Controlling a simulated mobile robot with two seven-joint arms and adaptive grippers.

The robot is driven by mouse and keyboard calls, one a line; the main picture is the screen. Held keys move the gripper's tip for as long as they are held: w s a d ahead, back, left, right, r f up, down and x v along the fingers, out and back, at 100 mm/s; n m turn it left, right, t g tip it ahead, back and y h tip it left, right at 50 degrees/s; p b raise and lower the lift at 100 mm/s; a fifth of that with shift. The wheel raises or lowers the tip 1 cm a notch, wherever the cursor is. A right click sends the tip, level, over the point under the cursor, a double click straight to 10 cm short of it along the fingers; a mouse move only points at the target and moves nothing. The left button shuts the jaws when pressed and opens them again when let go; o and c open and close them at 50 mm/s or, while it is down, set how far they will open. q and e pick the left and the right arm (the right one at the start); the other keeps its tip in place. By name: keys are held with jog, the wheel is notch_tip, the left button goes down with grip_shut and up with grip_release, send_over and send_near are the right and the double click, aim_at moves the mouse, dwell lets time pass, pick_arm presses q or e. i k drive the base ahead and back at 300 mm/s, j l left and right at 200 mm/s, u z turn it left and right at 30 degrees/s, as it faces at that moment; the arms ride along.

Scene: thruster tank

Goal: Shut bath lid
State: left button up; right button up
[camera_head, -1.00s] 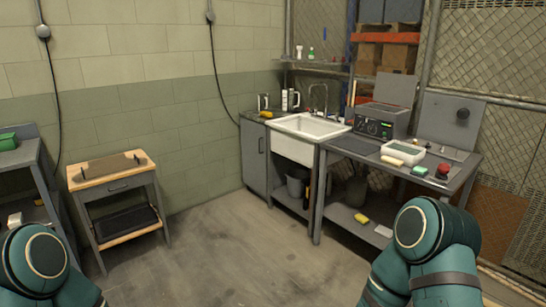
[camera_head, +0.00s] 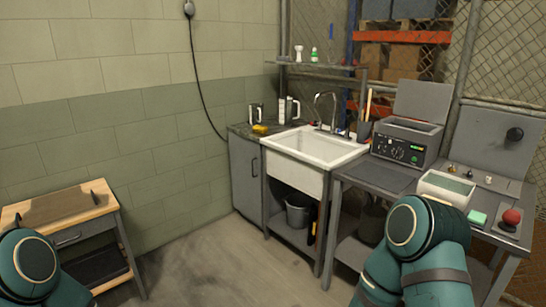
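The bath (camera_head: 405,143) is a grey box with a dark control panel and a green display, standing on the grey workbench right of the sink. Its flat grey lid (camera_head: 420,101) stands raised and upright at the back, so the bath top is open. My two teal arms show at the bottom left and bottom right of the head view, well short of the bath. Both grippers are outside the picture.
The grey workbench (camera_head: 373,177) also holds a white tub (camera_head: 446,188), a green block (camera_head: 477,217) and a red knob (camera_head: 511,217). A white sink (camera_head: 318,147) adjoins it on the left. A wooden-topped cart (camera_head: 60,207) stands at left. The floor (camera_head: 200,262) between is clear.

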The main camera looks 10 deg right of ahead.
aim_at(424, 100)
jog(key=i+z, duration=0.25)
jog(key=i, duration=0.15)
jog(key=i+j+z, duration=0.4)
jog(key=i+z, duration=0.15)
jog(key=i, duration=0.15)
